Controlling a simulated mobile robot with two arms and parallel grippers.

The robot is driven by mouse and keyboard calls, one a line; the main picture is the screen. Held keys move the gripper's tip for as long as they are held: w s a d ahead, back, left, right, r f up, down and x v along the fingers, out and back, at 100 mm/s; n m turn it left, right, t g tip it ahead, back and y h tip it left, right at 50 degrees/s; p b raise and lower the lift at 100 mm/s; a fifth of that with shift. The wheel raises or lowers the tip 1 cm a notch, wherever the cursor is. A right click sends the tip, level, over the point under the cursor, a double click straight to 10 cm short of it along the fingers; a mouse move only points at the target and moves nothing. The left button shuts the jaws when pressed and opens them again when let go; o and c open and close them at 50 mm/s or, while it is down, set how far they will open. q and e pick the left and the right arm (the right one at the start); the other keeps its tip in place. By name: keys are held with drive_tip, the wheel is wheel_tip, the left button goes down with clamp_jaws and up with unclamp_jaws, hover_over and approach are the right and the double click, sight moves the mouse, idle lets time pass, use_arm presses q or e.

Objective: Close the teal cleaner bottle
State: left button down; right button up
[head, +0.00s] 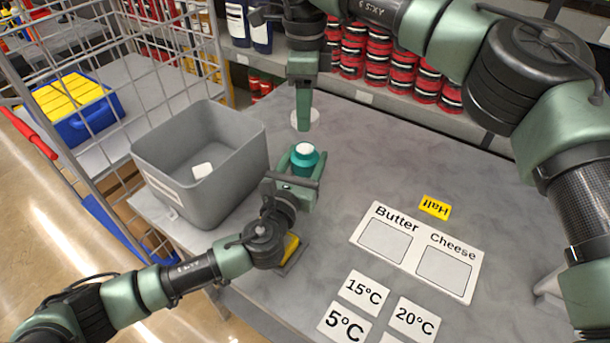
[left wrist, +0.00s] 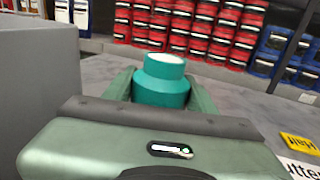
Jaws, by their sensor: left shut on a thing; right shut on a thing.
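The teal cleaner bottle (head: 304,162) stands upright in my left gripper (head: 303,172), which is shut on it. In the left wrist view the bottle (left wrist: 161,90) sits between the fingers, and its round top looks white. My right gripper (head: 303,118) points down just behind and above the bottle in the head view. It is shut on a whitish round piece, apparently a cap, which is apart from the bottle. The bottle's lower part is hidden by my left gripper.
A grey bin (head: 240,150) with a small white item (head: 202,170) stands left of the bottle. A Butter/Cheese board (head: 400,262), a yellow Hall tag (head: 435,207) and temperature cards (head: 364,290) lie at right. A yellow item (head: 290,248) lies near my left arm. Shelves with red tins stand behind.

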hover_over(305, 148)
drive_tip(key=shift+f, duration=2.45)
drive_tip(key=shift+f, duration=0.1)
drive_tip(key=shift+f, duration=0.8)
drive_tip(key=shift+f, duration=0.55)
